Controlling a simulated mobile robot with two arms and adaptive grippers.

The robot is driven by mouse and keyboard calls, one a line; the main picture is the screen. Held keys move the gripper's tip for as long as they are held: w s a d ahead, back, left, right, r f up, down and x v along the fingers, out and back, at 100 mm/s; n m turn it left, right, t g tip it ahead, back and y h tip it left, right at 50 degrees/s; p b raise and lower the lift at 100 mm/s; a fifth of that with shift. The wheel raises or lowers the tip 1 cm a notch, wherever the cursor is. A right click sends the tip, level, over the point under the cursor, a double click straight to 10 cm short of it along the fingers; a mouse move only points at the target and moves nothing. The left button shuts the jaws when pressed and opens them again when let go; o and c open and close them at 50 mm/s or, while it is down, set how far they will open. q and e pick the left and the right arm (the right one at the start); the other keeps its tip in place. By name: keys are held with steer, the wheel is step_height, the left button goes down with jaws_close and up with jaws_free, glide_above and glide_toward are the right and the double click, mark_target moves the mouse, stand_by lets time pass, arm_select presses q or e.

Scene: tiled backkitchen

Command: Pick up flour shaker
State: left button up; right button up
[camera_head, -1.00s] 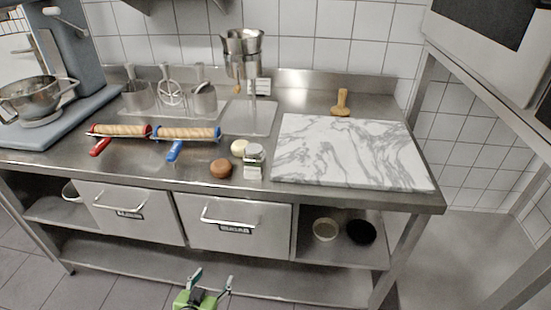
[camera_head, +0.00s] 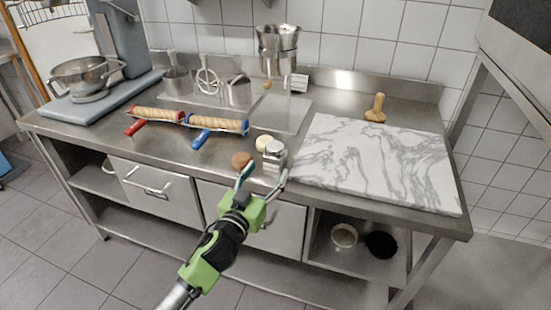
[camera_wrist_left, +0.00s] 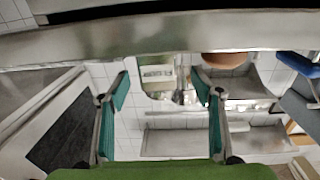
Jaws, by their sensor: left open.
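My left gripper (camera_head: 264,178), green and black, is open and empty. Its two fingertips are near the counter's front edge, just before the shaker and the brown bun. My right gripper is out of view.
A brown bun (camera_head: 241,160) and a pale round piece (camera_head: 263,142) lie close left of the shaker. The marble board (camera_head: 380,160) is to its right. Two rolling pins, one with red handles (camera_head: 157,115) and one with blue (camera_head: 217,124), lie left. The counter edge runs below.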

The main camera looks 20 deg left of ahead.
mark_target(271, 167)
arm_select(q)
steer(key=shift+w+d+p, duration=0.2)
steer(key=shift+w+p, duration=0.05)
steer(key=shift+w, duration=1.25)
steer(key=shift+w+d+p, duration=0.2)
steer(key=shift+w+p, duration=0.05)
steer(key=shift+w, duration=1.25)
steer(key=shift+r, duration=0.1)
steer(key=c, duration=1.3)
